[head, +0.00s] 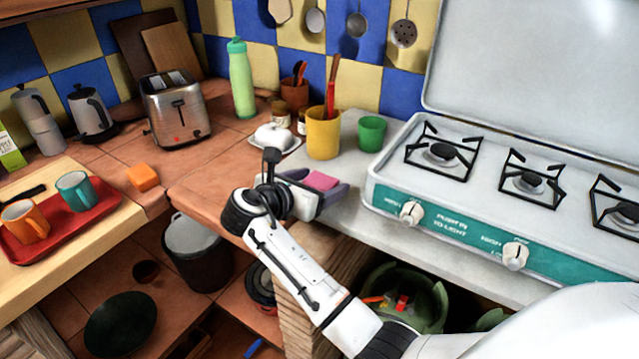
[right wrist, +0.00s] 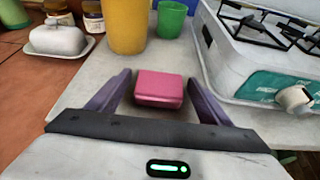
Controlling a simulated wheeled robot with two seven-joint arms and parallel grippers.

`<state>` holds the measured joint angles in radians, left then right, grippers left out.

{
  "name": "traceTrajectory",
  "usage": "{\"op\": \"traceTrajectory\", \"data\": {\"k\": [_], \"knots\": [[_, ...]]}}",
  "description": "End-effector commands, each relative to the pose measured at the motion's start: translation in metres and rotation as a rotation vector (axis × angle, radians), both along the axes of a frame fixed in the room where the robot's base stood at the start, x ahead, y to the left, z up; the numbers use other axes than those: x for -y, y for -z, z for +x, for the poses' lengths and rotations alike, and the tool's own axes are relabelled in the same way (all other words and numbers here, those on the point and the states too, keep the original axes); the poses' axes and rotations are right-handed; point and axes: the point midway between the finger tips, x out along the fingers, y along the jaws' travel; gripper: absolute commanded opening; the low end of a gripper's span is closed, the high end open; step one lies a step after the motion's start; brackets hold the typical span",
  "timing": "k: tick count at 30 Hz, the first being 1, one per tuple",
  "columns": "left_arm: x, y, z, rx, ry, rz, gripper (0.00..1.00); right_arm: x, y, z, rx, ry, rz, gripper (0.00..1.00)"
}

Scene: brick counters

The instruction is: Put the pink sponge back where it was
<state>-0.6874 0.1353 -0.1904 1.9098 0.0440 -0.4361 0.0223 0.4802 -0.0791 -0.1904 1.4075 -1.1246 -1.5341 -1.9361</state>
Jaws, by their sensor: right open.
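The pink sponge (right wrist: 159,88) lies on the light grey counter (right wrist: 95,83), in front of the yellow cup. It also shows in the head view (head: 320,181), partly hidden by my right gripper. My right gripper (right wrist: 158,82) is open, with its two purple fingers on either side of the sponge and a gap visible at each side. In the head view the right gripper (head: 322,190) reaches over the counter's left part. My left gripper is not in view.
A yellow cup (head: 323,132) and a green cup (head: 371,133) stand just behind the sponge. The gas stove (head: 385,190) is to the right, and a white butter dish (head: 276,138) to the left. An orange sponge (head: 143,177) lies on the tiled counter near a red tray (head: 75,233) with mugs.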

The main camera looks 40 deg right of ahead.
Motion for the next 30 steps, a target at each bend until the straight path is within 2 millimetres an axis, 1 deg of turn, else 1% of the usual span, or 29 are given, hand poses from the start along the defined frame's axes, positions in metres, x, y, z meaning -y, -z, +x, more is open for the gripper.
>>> {"op": "traceTrajectory", "data": {"k": [5, 12, 15, 18, 22, 30], "knots": [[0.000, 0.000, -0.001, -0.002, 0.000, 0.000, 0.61, -0.023, -0.010, -0.008, 0.002, -0.003, 0.003, 0.73], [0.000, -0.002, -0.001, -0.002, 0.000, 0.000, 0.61, -0.068, -0.030, -0.027, 0.002, -0.002, 0.004, 0.73], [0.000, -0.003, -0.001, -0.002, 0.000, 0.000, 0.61, -0.083, -0.037, -0.034, 0.001, -0.001, 0.004, 0.73], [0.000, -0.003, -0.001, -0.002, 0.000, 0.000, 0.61, -0.094, -0.042, -0.038, 0.001, -0.001, 0.000, 0.73], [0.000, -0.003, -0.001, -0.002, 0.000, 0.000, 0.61, -0.101, -0.046, -0.041, 0.002, 0.000, 0.002, 0.73], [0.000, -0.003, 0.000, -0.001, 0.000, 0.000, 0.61, -0.103, -0.047, -0.042, 0.002, 0.001, 0.001, 0.73]]}}
